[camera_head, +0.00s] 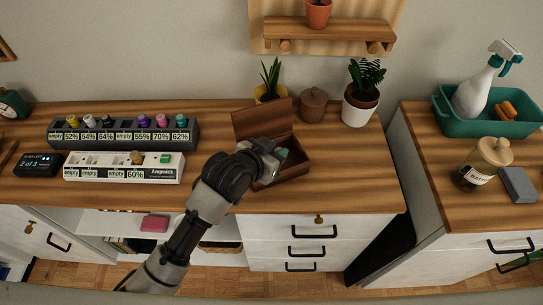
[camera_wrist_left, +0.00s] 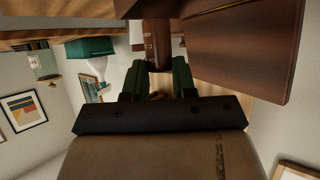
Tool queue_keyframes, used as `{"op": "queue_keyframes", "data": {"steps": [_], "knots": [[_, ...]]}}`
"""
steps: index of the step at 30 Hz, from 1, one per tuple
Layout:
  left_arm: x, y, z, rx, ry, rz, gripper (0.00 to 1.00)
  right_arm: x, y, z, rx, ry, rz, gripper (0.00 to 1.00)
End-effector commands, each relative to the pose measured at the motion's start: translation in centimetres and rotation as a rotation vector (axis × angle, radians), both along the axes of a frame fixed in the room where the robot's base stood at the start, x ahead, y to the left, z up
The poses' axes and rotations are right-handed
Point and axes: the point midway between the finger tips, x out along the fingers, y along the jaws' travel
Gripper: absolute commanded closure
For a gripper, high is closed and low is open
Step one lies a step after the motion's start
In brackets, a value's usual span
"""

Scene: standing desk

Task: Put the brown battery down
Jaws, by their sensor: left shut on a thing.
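My left gripper (camera_head: 281,155) reaches over the open wooden box (camera_head: 296,168) on the desk. In the left wrist view its green fingers (camera_wrist_left: 158,78) are shut on a brown piece, the brown battery (camera_wrist_left: 157,42), which sticks out beyond the fingertips. In the head view the battery is hidden by the gripper. Dark brown box panels (camera_wrist_left: 245,45) stand close beside it in the wrist view. I cannot tell whether the battery touches the box. My right gripper is not in view.
Behind the box are a brown lidded pot (camera_head: 313,106) and potted plants (camera_head: 361,106). A gap separates the right desk with a teal tray (camera_head: 455,125).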

Motion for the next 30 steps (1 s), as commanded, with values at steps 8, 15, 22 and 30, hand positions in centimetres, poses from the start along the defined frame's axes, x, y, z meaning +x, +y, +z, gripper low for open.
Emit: {"op": "queue_keyframes", "data": {"steps": [8,15,22,30], "knots": [[3.3,1.1,-2.1,-0.001,0.001,0.0,0.98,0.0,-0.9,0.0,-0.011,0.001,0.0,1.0],[3.3,1.1,-5.2,-0.001,0.003,0.0,0.98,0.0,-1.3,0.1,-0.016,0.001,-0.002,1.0],[3.4,1.1,-6.1,-0.001,-0.002,0.0,0.98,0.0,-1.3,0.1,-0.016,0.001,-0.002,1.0],[3.3,1.1,-6.5,-0.001,-0.001,0.0,0.72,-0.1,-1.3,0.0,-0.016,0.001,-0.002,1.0]]}}
